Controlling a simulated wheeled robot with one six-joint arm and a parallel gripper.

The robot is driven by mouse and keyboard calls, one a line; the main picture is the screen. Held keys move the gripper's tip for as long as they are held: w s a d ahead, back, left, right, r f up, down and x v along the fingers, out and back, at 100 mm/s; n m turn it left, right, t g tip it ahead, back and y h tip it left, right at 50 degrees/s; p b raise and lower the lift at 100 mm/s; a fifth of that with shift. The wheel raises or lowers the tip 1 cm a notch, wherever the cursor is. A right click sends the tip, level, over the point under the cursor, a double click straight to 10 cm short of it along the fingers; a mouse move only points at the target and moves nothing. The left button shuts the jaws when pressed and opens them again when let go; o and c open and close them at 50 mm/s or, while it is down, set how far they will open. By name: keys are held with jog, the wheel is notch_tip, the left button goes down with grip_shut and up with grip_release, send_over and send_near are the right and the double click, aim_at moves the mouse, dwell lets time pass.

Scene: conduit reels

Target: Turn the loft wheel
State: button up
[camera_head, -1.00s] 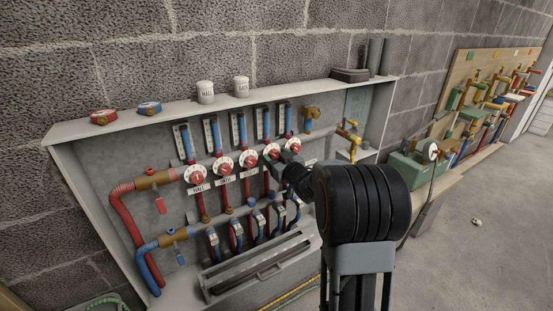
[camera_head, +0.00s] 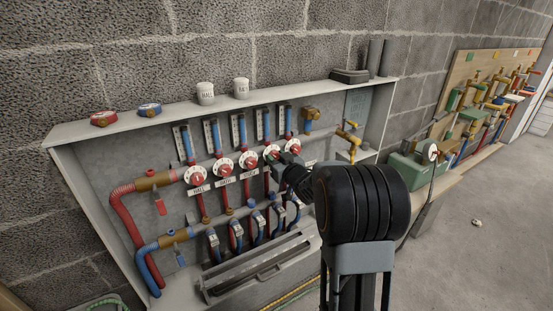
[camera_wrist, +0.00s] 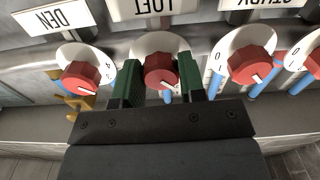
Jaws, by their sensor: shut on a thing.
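The loft wheel (camera_wrist: 159,72) is a red knob with a white pointer line on a round white dial, beside a plate reading LOFT (camera_wrist: 150,8), upside down in the wrist view. My gripper (camera_wrist: 160,80) is shut on it, with one green pad against each side. The pointer line faces the bottom of the wrist view, slightly right. In the head view the loft wheel (camera_head: 271,153) is fourth from the left, partly covered by my gripper (camera_head: 280,157).
The den knob (camera_wrist: 82,77) and study knob (camera_wrist: 250,64) stand close on either side. Blue and red pipes run above and below the row inside a grey cabinet (camera_head: 110,129). Open floor (camera_head: 490,260) lies to the right.

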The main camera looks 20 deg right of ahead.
jog(key=m+p, duration=0.2)
jog(key=m, duration=0.1)
jog(key=shift+a+r+m+p, duration=0.1)
jog(key=shift+r+m+p, duration=0.05)
jog(key=shift+m+p, duration=0.15)
jog(key=shift+a+m+p, duration=0.1)
jog(key=shift+m+p, duration=1.15)
jog(key=shift+m, duration=1.05)
jog(key=o, duration=0.9)
jog(key=shift+s, duration=0.15)
jog(key=s, duration=0.4)
jog(key=s+d+p, duration=0.1)
jog(key=s, duration=0.8)
jog(key=shift+s+d, duration=0.25)
